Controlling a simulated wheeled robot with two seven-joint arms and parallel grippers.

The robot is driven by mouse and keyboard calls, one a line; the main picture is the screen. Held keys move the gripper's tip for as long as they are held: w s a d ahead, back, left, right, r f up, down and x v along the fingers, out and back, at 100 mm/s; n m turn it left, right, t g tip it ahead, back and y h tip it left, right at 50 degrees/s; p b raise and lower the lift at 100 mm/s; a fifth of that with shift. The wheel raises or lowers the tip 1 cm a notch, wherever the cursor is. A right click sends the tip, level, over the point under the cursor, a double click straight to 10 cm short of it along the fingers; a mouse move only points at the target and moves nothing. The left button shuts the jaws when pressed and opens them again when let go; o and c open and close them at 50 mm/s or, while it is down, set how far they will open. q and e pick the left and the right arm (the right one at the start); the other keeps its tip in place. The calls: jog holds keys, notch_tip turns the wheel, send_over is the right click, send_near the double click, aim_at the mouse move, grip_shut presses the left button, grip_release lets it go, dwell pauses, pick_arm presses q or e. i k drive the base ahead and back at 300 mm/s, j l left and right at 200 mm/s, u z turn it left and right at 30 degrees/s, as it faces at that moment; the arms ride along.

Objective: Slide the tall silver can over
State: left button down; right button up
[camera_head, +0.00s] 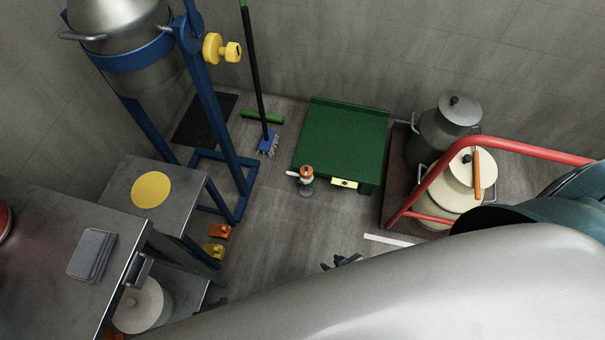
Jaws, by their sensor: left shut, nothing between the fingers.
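A tall silver can (443,128) with a domed lid and black knob stands upright at the back right, on a brown textured base. A cream can (455,192) stands in front of it and hides its lower part. A small dark teal piece, seemingly my left gripper (342,262), shows at the upper edge of a large smooth grey surface. It is low and left of the cans, clear of both, shut and empty. Its arm is hidden. I cannot make out my right gripper.
A red rail (480,149) runs in front of the cans. A green box (341,142) stands left of them, with a small orange-topped item (306,180) before it. The grey surface (400,295) fills the lower right.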

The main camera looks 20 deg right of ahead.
aim_at(433, 134)
jog(key=z, duration=1.8)
jog(key=u, duration=0.55)
jog(key=l+u, duration=0.3)
jog(key=l, duration=0.25)
jog(key=l+u, duration=0.3)
jog(key=l, duration=0.3)
jog(key=l+u, duration=0.1)
jog(key=l, duration=0.75)
jog(key=k+l+u, duration=0.1)
jog(key=l, duration=0.75)
jog(key=k+l, duration=0.1)
jog(key=l, duration=0.75)
jog(key=u, duration=0.05)
